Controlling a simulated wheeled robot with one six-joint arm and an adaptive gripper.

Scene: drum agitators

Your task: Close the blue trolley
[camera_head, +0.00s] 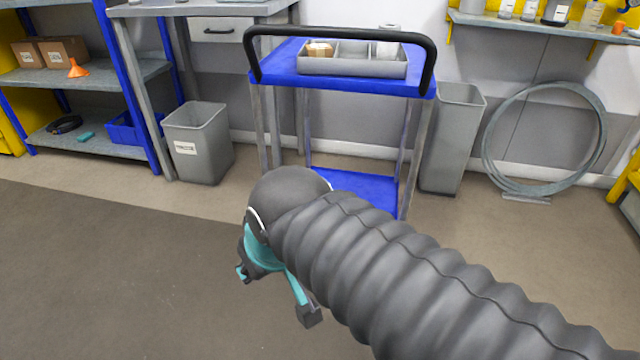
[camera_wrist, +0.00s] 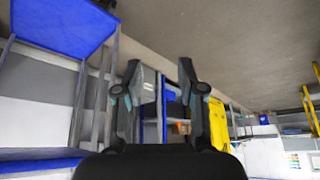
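The blue trolley (camera_head: 285,62) stands upright against the back wall in the head view. It has a blue top, a black push handle (camera_head: 340,32) on the near side, grey legs and a blue lower shelf (camera_head: 362,188). My arm hides part of the lower shelf and legs. In the wrist view, the trolley's blue lower shelf (camera_wrist: 62,25) and legs show at the left, upside down. My gripper (camera_head: 275,293) is in front of the trolley, low and apart from it. In the wrist view my gripper (camera_wrist: 163,72) has its fingers spread, with nothing between them.
A grey tray (camera_head: 352,67) with small items sits on the trolley top. Grey bins stand to its left (camera_head: 198,145) and right (camera_head: 452,140). A workbench (camera_head: 205,9) and shelving (camera_head: 90,80) are at left, a large ring (camera_head: 487,135) at right. Floor at front left is clear.

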